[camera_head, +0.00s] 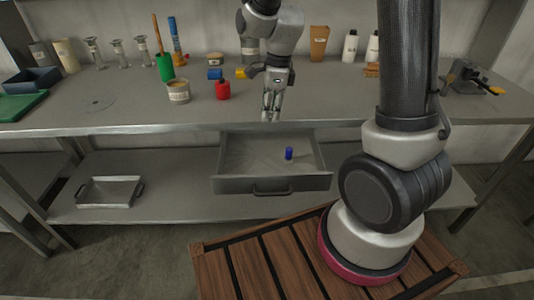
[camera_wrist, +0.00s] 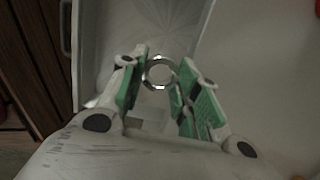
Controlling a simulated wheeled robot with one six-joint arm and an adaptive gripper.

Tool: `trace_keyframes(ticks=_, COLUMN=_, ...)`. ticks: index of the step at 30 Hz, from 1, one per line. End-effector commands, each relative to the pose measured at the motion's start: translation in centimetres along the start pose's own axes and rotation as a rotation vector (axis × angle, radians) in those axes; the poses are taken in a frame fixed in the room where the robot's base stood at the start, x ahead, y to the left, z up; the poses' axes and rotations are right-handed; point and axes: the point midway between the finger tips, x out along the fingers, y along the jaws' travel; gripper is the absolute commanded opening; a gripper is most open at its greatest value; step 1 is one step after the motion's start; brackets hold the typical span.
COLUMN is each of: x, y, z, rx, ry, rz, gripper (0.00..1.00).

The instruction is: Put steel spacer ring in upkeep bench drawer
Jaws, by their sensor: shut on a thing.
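The steel spacer ring (camera_wrist: 160,87) is a thin shiny ring between the green-padded fingertips of my gripper (camera_wrist: 158,78) in the wrist view. My gripper is shut on it. In the head view my gripper (camera_head: 270,115) points down near the bench's front edge, at the back of the open upkeep bench drawer (camera_head: 262,184). The ring cannot be made out there. The drawer is pulled out below the bench top and holds a small blue cylinder (camera_head: 289,153). The drawer (camera_wrist: 77,70) also shows beneath the fingers in the wrist view.
A metal tray (camera_head: 110,191) lies on the lower shelf. Much of the drawer floor is clear.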

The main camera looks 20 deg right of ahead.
Motion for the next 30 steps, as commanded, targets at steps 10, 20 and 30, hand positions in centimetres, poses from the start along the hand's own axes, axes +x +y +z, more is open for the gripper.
trace_keyframes(ticks=10, x=9.2, y=0.1, z=-1.2, rx=0.001, ry=0.003, rz=0.004, gripper=0.12)
trace_keyframes(ticks=20, x=13.2, y=0.1, z=-1.6, rx=0.000, ry=0.002, rz=0.004, gripper=0.12)
trace_keyframes(ticks=30, x=14.6, y=0.0, z=-1.8, rx=-0.001, ry=0.000, rz=0.000, gripper=0.12)
